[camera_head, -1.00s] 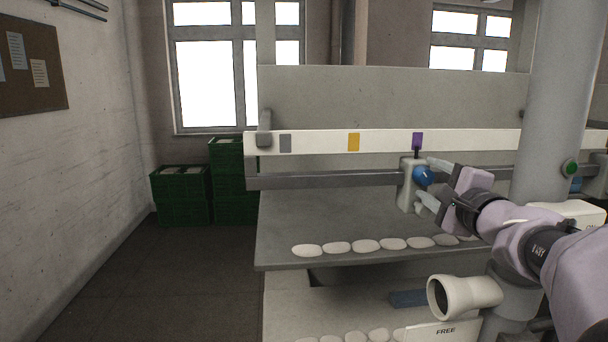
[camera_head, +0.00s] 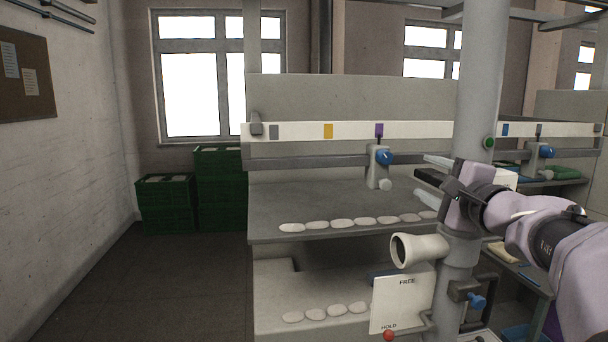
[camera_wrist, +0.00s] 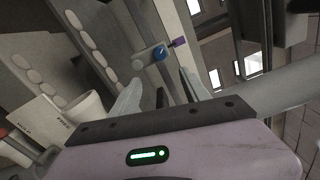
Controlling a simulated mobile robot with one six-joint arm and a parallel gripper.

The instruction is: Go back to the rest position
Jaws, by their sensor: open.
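My gripper (camera_head: 428,180) is at the right of the head view, in front of the grey machine (camera_head: 300,195), and points left. Beyond the fingertips is a blue knob (camera_head: 385,157) on a pale bracket (camera_head: 377,175) under the purple mark (camera_head: 379,130); the knob also shows in the wrist view (camera_wrist: 159,53). The gripper is apart from the knob. The far finger is partly hidden in the head view.
A grey column (camera_head: 483,80) stands close to my arm. Below are a cream funnel (camera_head: 420,250), a white FREE/HOLD plate (camera_head: 400,303) and a red knob (camera_head: 389,335). Green crates (camera_head: 166,205) stand at the back left. The floor (camera_head: 180,290) at the left is clear.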

